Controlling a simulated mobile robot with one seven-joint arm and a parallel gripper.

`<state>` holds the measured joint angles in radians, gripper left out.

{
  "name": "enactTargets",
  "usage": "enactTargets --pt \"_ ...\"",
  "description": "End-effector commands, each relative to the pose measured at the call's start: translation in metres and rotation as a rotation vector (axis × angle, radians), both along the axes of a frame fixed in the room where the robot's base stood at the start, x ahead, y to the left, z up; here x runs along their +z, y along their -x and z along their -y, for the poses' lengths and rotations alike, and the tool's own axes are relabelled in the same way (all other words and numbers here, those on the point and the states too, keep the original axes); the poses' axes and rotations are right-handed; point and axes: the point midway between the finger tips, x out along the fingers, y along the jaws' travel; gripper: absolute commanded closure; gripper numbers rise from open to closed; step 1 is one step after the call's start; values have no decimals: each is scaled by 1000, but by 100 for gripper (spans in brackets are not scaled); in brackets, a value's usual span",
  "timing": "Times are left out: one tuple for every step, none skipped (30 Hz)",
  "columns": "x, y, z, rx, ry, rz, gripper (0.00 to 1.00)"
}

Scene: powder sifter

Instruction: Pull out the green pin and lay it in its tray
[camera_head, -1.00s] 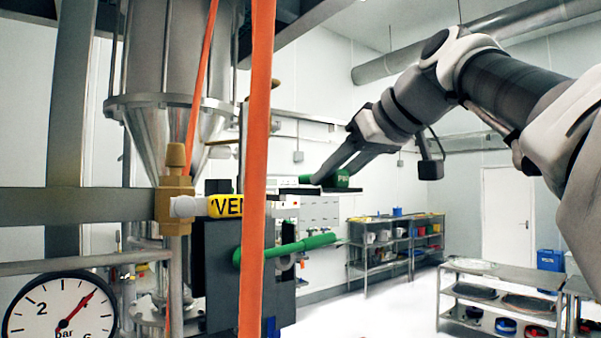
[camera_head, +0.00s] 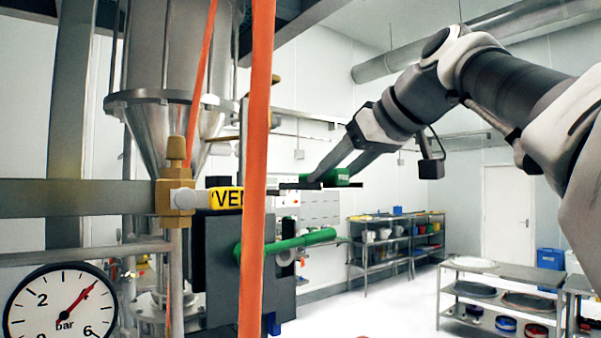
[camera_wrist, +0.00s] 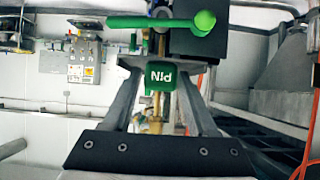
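The green pin (camera_head: 338,175) has a blocky head, and it also shows in the wrist view (camera_wrist: 160,77) with its "PIN" lettering upside down. My gripper (camera_head: 326,176) is at the pin, with a finger on each side of the head; it also shows in the wrist view (camera_wrist: 160,70). Whether the fingers press on the pin is not clear. A thin dark bar (camera_head: 290,186) runs level just under the pin head; its left end is hidden behind the orange strip. I cannot tell which thing is the pin's tray.
A green lever (camera_head: 315,237) sticks out below the pin from a dark box (camera_head: 222,270). An orange strip (camera_head: 258,120) hangs in front. A yellow label (camera_head: 226,198) and brass valve (camera_head: 174,195) are at left. A low bench (camera_head: 505,270) stands right; open floor lies between.

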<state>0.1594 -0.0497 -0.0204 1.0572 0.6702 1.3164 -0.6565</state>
Motion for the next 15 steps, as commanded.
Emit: enactTargets --pt "0 0 0 0 0 0 31" --pt "0 0 0 0 0 0 26" --pt "0 0 0 0 0 0 23" --pt "0 0 0 0 1 -1 23" --pt "0 0 0 0 1 -1 23" --pt "0 0 0 0 1 -1 23" --pt "0 0 0 0 1 -1 23" --pt "0 0 0 0 0 -2 23" --pt "0 0 0 -1 0 -2 23" --pt "0 0 1 -1 0 -1 23" --pt "1 1 1 -1 0 -1 23" --pt "2 3 2 -1 0 -1 23" --pt "4 5 4 -1 1 -1 23" --pt "6 7 6 -1 0 0 23" --pt "9 11 8 -2 0 1 23"
